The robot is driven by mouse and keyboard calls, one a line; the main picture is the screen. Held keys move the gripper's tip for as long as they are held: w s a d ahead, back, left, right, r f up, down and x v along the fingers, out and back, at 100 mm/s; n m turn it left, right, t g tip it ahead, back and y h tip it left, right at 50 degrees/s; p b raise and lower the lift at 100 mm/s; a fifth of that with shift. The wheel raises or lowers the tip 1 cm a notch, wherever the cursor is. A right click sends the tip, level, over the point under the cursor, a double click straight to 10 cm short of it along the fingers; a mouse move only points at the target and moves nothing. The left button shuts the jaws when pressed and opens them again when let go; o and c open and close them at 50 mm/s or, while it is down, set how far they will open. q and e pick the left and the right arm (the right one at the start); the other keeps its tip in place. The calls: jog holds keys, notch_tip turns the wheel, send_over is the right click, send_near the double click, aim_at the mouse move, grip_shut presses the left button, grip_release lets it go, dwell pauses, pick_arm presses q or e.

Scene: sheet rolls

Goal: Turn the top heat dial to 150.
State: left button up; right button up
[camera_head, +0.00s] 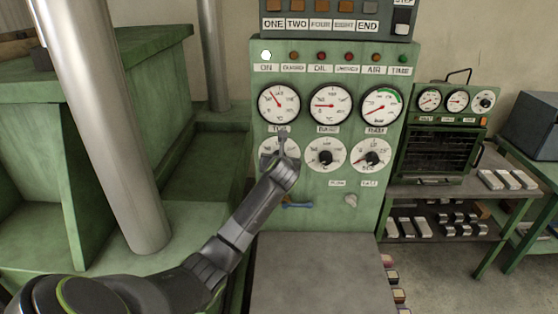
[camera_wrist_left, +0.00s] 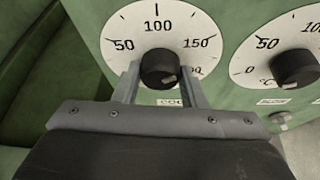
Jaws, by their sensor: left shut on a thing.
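A round white dial (camera_head: 267,147) with a black knob sits at the left of the lower dial row on the green panel. In the left wrist view, its scale (camera_wrist_left: 122,24) reads 50, 100 and 150, with a partly covered number at lower right. My left gripper (camera_head: 283,143) is in front of this dial and hides most of it in the head view. In the left wrist view, the fingers are shut on the black knob (camera_wrist_left: 158,66), one on each side. The knob's pale mark points to the lower right, below 150. The label under it is partly covered. My right gripper is not in view.
A second dial (camera_wrist_left: 262,46) with its own knob is close on the right. Three gauges (camera_head: 331,104) and a row of lamps are above. A blue handle (camera_head: 297,205) and a pale knob (camera_head: 351,200) are below. A metal pipe (camera_head: 105,110) stands on the left.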

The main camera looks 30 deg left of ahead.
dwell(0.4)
pick_arm(q)
jog(key=o, duration=1)
jog(key=shift+s+d, duration=0.1)
jog(key=shift+b+v, duration=2.25)
jog(key=shift+v, duration=6.3)
jog(key=shift+r, duration=0.1)
